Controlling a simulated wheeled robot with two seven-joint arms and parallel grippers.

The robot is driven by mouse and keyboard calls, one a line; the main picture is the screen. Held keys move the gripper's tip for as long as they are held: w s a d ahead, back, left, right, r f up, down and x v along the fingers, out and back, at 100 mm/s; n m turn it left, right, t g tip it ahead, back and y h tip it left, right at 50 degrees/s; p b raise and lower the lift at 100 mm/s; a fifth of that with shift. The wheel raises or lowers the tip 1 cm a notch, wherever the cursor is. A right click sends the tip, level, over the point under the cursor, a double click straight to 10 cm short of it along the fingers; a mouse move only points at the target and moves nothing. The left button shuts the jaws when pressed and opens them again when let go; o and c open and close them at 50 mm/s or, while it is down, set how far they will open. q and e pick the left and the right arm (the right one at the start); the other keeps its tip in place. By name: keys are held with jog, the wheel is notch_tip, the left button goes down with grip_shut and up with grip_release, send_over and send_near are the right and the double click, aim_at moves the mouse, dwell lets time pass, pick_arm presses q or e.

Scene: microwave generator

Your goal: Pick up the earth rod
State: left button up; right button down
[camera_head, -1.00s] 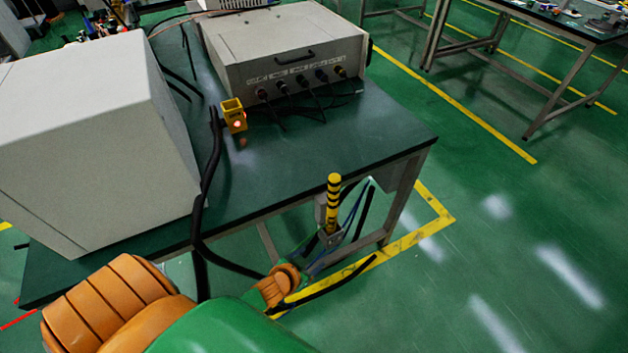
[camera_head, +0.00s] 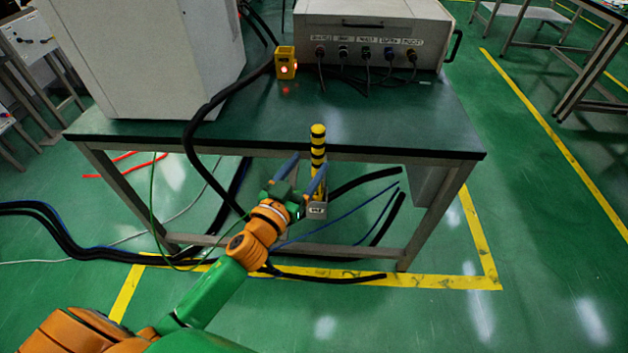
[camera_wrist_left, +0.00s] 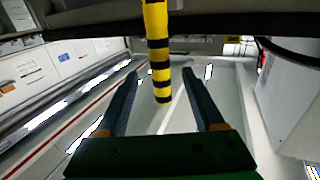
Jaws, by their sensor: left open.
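The earth rod (camera_head: 318,150), a yellow rod with black bands, stands upright at the front edge of the green-topped table, its lower end by a small grey block (camera_head: 316,211). My left gripper (camera_head: 303,170) is open and empty, in front of the table and close to the rod. In the left wrist view the rod (camera_wrist_left: 157,45) comes down from the top, its end showing in the space between the two spread fingers (camera_wrist_left: 159,76). I cannot tell whether it is within finger reach. My right gripper is not in view.
The table (camera_head: 400,120) bears a large grey cabinet (camera_head: 160,60), a grey box with cable sockets (camera_head: 370,35) and a small yellow device with a red light (camera_head: 286,62). Black cables (camera_head: 205,125) hang near my left arm.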

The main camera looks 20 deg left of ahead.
aim_at(315, 157)
pick_arm(q)
jog(key=w, duration=0.6)
jog(key=shift+d+f, duration=0.3)
jog(key=shift+d, duration=0.05)
jog(key=shift+s, duration=0.15)
grip_shut()
dwell(0.7)
